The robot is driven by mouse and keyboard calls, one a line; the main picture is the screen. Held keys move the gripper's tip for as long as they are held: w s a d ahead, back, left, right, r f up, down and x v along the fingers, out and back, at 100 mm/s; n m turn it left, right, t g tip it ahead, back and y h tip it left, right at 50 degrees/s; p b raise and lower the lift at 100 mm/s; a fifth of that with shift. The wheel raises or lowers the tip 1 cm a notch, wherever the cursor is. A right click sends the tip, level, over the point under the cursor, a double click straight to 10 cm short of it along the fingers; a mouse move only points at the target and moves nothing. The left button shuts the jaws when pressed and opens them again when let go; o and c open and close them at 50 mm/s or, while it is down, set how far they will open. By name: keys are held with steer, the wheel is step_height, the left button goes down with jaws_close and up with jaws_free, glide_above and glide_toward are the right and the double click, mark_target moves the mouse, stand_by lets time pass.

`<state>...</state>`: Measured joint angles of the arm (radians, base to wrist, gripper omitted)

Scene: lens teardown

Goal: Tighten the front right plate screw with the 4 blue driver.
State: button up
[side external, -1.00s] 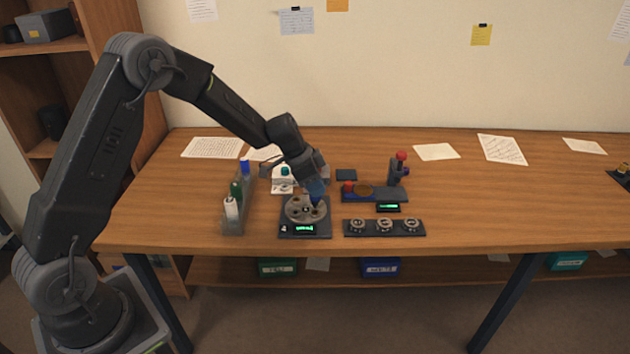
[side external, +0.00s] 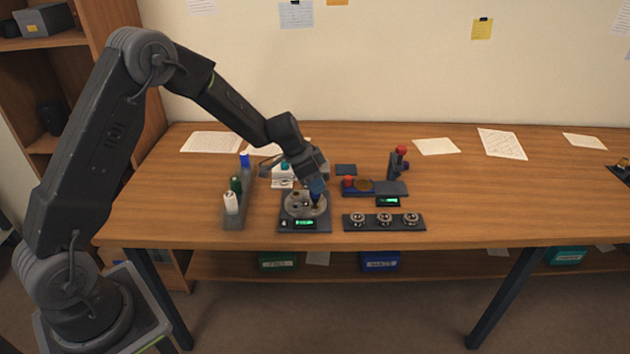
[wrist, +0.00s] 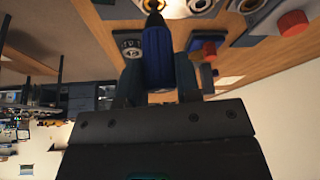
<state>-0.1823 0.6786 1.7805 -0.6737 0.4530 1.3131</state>
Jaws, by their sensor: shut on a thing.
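My gripper (side external: 317,184) is above the round metal plate (side external: 297,210) on the dark station with a green display (side external: 305,223). In the wrist view my gripper (wrist: 158,70) is shut on a blue-handled driver (wrist: 157,50), whose dark tip points away from the jaws. In the side view the blue driver (side external: 316,193) stands roughly upright over the right part of the plate. The screw under its tip is hidden, so I cannot tell whether the tip sits in it.
A driver rack (side external: 237,205) at left holds white, green and blue-topped drivers. A strip with three round parts (side external: 384,222) lies to the right. Behind it stand a dark tray (side external: 390,189) and a red-topped tool (side external: 401,160). The table's right side is mostly clear.

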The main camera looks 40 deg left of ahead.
steer(key=shift+f, duration=0.7)
stand_by(0.7)
steer(key=m+g+h, duration=0.1)
steer(key=m, duration=0.2)
steer(key=shift+m, duration=0.3)
steer(key=shift+m, duration=0.6)
steer(key=shift+m+g+h, duration=0.4)
steer(key=shift+m+g, duration=0.2)
steer(key=shift+m, duration=0.6)
steer(key=shift+m+g, duration=0.4)
steer(key=shift+m, duration=0.5)
steer(key=shift+m+g, duration=0.3)
steer(key=shift+m, duration=0.6)
